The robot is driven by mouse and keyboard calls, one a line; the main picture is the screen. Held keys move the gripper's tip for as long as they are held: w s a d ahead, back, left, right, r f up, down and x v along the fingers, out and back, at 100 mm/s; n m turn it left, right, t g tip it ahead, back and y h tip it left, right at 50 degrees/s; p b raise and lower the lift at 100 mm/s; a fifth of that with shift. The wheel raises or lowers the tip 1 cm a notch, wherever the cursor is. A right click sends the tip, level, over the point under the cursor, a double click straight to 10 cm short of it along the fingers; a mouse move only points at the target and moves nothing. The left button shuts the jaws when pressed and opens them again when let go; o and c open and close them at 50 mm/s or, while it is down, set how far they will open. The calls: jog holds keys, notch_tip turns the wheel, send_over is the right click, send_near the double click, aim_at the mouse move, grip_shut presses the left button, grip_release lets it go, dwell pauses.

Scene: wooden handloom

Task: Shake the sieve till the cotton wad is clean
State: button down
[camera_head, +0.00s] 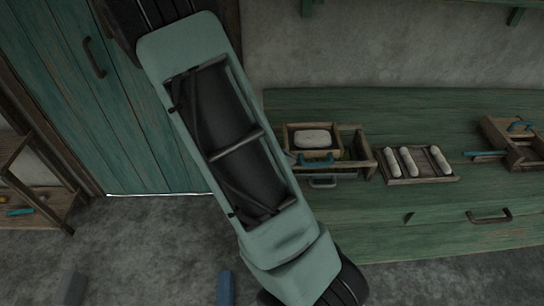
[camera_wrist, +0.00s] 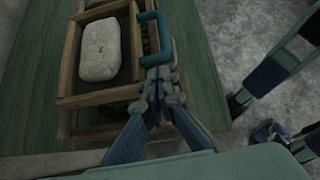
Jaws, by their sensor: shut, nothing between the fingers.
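The cotton wad (camera_head: 313,138) is a pale oval lump lying in the sieve, a shallow wooden tray (camera_head: 290,138) with a blue handle (camera_head: 313,160). In the wrist view the wad (camera_wrist: 99,49) looks whitish with faint speckles, and the sieve's wooden rim (camera_wrist: 97,99) surrounds it. My gripper (camera_wrist: 160,76) is shut and empty, its tips right beside the blue handle (camera_wrist: 153,18). I cannot tell whether they touch it.
The sieve sits on a wooden stand (camera_head: 352,158) on the green bench (camera_head: 440,108). To its right are a tray (camera_head: 420,179) with several pale rolls and another wooden device (camera_head: 518,150) with blue handles. A grey handle (camera_head: 322,182) shows below the sieve.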

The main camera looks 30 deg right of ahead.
aim_at(310, 157)
jog(key=shift+s+d, duration=0.1)
jog(key=shift+d, duration=0.15)
jog(key=s+d, duration=0.2)
jog(key=d, duration=0.1)
jog(key=s+d, duration=0.1)
jog(key=d, duration=0.1)
jog(key=shift+s+p, duration=0.1)
jog(key=shift+p, duration=0.3)
